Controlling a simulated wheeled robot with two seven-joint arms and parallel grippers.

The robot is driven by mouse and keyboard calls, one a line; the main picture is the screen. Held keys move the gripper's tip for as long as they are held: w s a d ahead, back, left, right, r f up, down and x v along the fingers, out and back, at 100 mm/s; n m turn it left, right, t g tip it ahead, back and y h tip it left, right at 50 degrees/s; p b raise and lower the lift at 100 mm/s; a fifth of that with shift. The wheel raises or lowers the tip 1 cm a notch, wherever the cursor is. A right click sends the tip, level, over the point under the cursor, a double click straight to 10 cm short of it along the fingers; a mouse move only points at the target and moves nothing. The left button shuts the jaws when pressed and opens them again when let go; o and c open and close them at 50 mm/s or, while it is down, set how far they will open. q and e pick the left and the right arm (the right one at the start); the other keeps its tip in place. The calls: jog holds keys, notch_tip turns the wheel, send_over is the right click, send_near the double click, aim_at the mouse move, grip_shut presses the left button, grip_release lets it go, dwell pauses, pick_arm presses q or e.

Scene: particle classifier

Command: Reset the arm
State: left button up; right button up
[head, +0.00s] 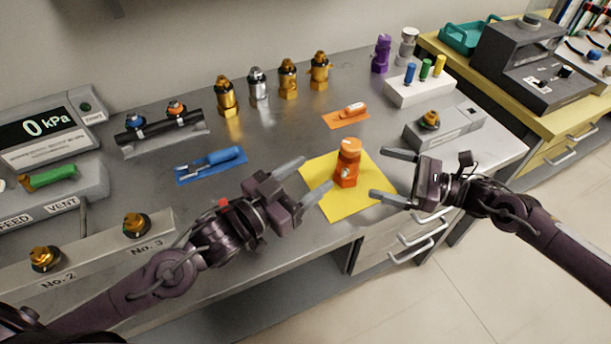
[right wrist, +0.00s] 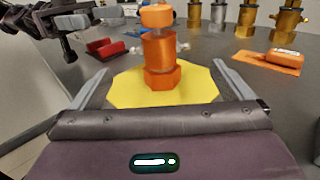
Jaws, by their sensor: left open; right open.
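My left gripper (head: 308,181) is open and empty above the table, just left of the yellow mat. My right gripper (head: 380,174) is open and empty, to the right of the orange fitting. The orange fitting (head: 347,164) stands upright on the yellow mat (head: 343,206), between the two grippers and held by neither. In the right wrist view the orange fitting (right wrist: 159,52) stands ahead, seen between the open fingers of my right gripper (right wrist: 165,84), with the yellow mat (right wrist: 125,92) under it. My left gripper also shows at the upper left there.
Several brass and silver fittings (head: 258,86) stand along the back. A blue tool (head: 222,157) lies on a blue mat; an orange-handled piece (head: 353,109) lies on an orange mat. A grey block (head: 462,127) is at right. A pressure display (head: 40,127) and numbered station (head: 100,250) are at left.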

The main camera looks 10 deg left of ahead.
jog(key=shift+s+d, duration=0.15)
jog(key=shift+d, duration=0.65)
jog(key=shift+r, duration=0.1)
